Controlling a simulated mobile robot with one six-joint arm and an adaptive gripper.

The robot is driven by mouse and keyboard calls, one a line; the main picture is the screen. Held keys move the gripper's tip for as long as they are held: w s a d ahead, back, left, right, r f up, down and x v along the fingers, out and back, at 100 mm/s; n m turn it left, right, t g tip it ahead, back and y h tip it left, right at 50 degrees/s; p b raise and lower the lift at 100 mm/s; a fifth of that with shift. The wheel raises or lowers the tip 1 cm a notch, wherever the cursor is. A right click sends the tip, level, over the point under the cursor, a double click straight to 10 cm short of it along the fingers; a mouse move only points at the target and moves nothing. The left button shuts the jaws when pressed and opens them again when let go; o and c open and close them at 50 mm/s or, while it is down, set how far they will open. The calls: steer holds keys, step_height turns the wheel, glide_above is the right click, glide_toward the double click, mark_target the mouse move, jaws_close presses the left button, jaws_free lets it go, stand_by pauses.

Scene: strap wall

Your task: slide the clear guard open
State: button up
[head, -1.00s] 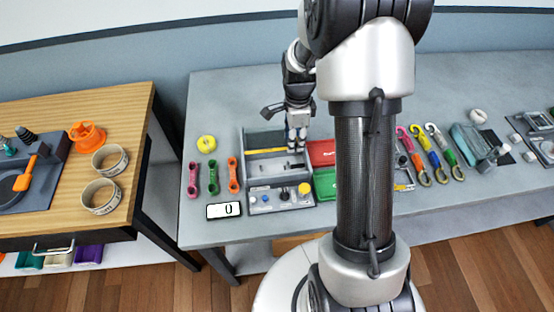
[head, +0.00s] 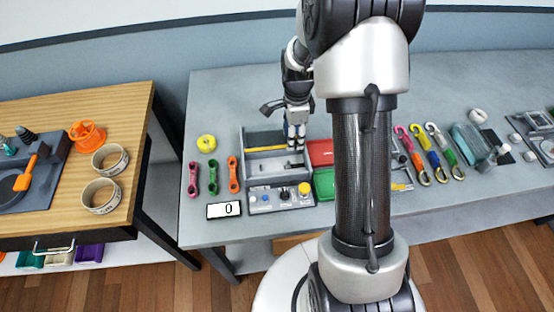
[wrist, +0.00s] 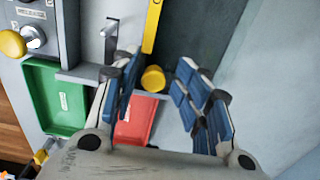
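The grey station (head: 247,168) stands on the bench, with a yellow bar (head: 266,139) along its back edge. I cannot make out the clear guard itself against the grey. In the wrist view the yellow bar (wrist: 153,22) runs down towards a short yellow knob (wrist: 153,78). My gripper (head: 295,142) is over the back right of the station, pointing down. In the wrist view my gripper (wrist: 158,70) is open, with its blue-padded fingers apart on either side of the knob. I cannot tell whether either finger touches it.
The station's front panel (head: 281,198) carries a yellow button and small controls. A green tray (head: 325,184) and a red tray (head: 320,153) sit just right of it. A display (head: 224,210) reads 0. Coloured links and a yellow roll (head: 206,142) lie to the left.

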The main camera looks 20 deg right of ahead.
steer(key=shift+s+f, duration=0.2)
steer(key=shift+w+r+p, duration=0.1)
steer(key=shift+r+p, duration=0.4)
steer(key=shift+r, duration=0.05)
step_height(320, 180, up, 5)
steer(key=p, duration=0.4)
steer(key=shift+w+r, duration=0.1)
steer(key=shift+r, duration=0.05)
steer(key=shift+c, duration=0.7)
steer(key=shift+r, duration=0.3)
steer(key=shift+c, duration=0.8)
step_height(320, 180, up, 6)
steer(key=p, duration=0.4)
steer(key=shift+f+p, duration=0.25)
steer(key=shift+p, duration=0.05)
steer(key=c, duration=0.4)
steer(key=shift+o, duration=0.2)
steer(key=shift+f, duration=0.1)
